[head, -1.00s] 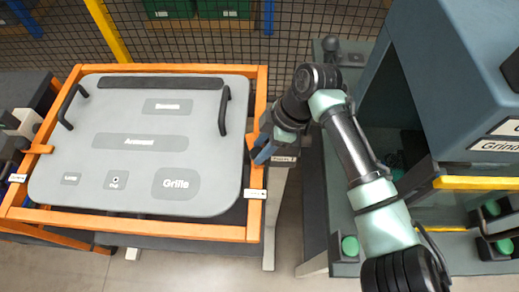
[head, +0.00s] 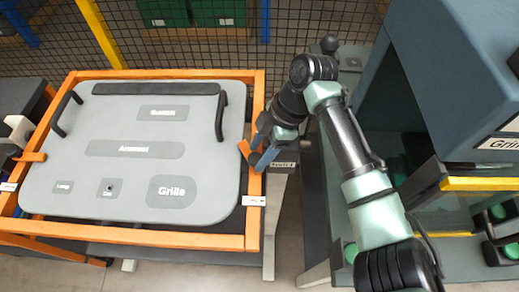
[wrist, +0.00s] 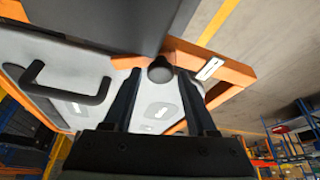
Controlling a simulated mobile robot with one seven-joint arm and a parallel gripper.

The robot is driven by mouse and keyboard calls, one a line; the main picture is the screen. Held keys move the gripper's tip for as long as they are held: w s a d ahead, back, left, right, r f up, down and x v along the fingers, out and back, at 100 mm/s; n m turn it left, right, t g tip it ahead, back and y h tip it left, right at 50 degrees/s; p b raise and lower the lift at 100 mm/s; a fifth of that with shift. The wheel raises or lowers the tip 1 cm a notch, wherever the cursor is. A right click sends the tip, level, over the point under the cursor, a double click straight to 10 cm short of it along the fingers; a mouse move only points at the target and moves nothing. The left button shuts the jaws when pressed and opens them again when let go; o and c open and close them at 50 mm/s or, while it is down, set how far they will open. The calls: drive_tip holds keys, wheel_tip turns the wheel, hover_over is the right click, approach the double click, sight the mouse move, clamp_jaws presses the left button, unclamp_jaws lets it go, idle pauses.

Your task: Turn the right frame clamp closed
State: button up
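A grey door panel (head: 150,165) lies in an orange frame (head: 254,210). The right frame clamp (head: 245,150), a short orange lever, sits on the frame's right rail, slanting with its tip at the panel's edge. My gripper (head: 264,146) is beside it over that rail, its blue fingers close to the clamp; contact cannot be told. In the wrist view my gripper (wrist: 157,74) has its two fingers apart, with a dark round knob (wrist: 160,69) between or just beyond their tips. The fingers hide part of the clamp area.
A left orange clamp (head: 30,157) lies across the opposite rail. A dark blue machine (head: 450,75) stands at right, a mesh fence (head: 300,25) behind. Floor shows between frame and machine.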

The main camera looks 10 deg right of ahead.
drive_tip(key=shift+o, duration=0.8)
drive_tip(key=b+v, duration=0.2)
drive_tip(key=v, duration=1)
